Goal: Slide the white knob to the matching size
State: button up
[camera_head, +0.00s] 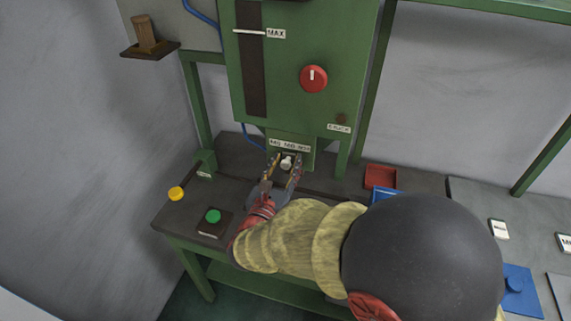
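The white knob (287,162) sits at the bottom of the green machine (305,100), just under a small label plate (290,146) that seems to read M6 M8 M10. The knob appears below the middle of the plate. My gripper (286,165) comes from the lower right with its two fingers apart, one to each side of the knob. Gaps seem to show between the fingers and the knob; contact is too small to tell. The slot of the knob is hard to make out.
A red dial (313,79) is on the machine's front. A yellow knob lever (176,193) and a green button (213,216) are at the left of the bench. A red tray (380,176) and a blue tray (386,194) lie to the right, partly behind my arm.

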jog(key=shift+c, duration=1.2)
grip_shut()
